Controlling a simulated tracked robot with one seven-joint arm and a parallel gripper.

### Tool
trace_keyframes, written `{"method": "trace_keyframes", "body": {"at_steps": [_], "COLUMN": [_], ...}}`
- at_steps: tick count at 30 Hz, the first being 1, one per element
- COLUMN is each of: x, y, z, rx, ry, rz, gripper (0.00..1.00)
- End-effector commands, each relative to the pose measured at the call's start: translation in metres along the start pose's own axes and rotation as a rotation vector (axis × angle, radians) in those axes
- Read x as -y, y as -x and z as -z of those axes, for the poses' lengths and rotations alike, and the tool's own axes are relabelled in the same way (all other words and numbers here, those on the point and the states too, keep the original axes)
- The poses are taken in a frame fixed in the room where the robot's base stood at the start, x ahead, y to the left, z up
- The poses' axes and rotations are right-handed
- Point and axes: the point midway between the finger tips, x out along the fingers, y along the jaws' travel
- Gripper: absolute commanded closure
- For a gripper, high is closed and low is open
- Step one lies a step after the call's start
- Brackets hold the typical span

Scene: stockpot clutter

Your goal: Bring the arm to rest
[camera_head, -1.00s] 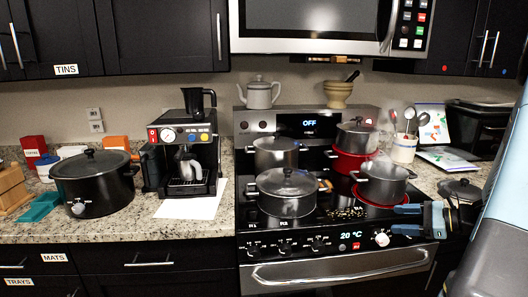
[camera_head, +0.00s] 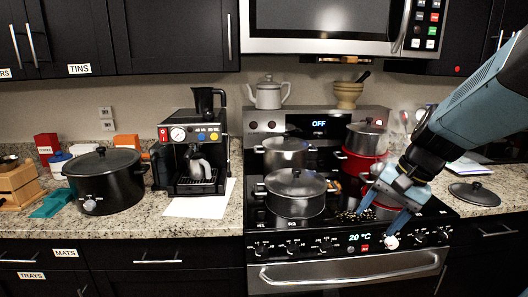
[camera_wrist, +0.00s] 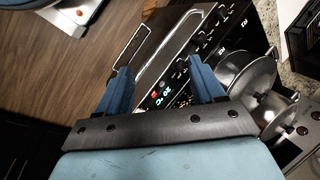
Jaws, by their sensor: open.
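My gripper (camera_head: 378,216) is open and empty at the front right of the stove, over or just in front of the knob panel. My blue arm reaches in from the right in the head view and hides part of the right-hand burners. In the wrist view my two blue fingers (camera_wrist: 162,92) stand apart with nothing between them. The stove front and its knobs lie beyond them. A lidded steel pot (camera_head: 295,193) stands on the front left burner, to the left of my gripper. It also shows in the wrist view (camera_wrist: 245,75).
Another steel pot (camera_head: 284,152) and a red pot (camera_head: 359,165) stand at the back of the stove. A loose lid (camera_head: 474,193) lies on the right counter. A black slow cooker (camera_head: 106,180) and a coffee machine (camera_head: 194,160) stand on the left counter.

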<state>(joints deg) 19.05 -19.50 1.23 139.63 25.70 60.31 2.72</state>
Motion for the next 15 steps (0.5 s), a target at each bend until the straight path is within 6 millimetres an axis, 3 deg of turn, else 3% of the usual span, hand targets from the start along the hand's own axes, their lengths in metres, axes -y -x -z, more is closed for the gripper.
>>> {"method": "trace_keyframes", "body": {"at_steps": [6,15], "x": [0.004,0.003], "y": [0.024,0.057], "z": [-0.031,-0.059], "rx": [-0.153,-0.357], "ry": [0.265,0.567], "rz": [-0.104,-0.204], "gripper": [0.32,0.32]}}
